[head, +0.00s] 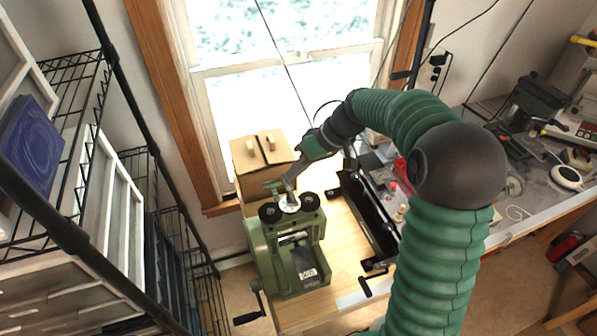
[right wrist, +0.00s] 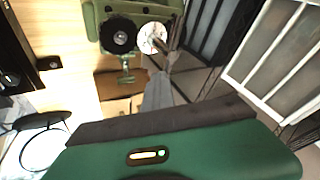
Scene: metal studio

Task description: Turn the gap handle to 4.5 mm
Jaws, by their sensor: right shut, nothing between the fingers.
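The green rolling mill (head: 290,262) stands on the wooden bench. Two round black knobs sit on its top, the left one (head: 270,213) and the right one (head: 308,201), with a pale dial disc (head: 289,204) between them. A small green T-shaped handle (head: 273,186) shows behind the dial, and also in the right wrist view (right wrist: 126,76). My right gripper (head: 290,189) is shut and empty, its tips close over the dial. In the right wrist view the fingers (right wrist: 166,55) partly cover the dial (right wrist: 150,38); contact cannot be told. The dial's reading is too small to read. My left gripper is not in view.
A crank (head: 250,305) hangs at the mill's front left. A black long tool (head: 365,225) lies right of the mill. A cardboard box (head: 262,152) stands behind, by the window. A black wire shelf (head: 160,215) is at left.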

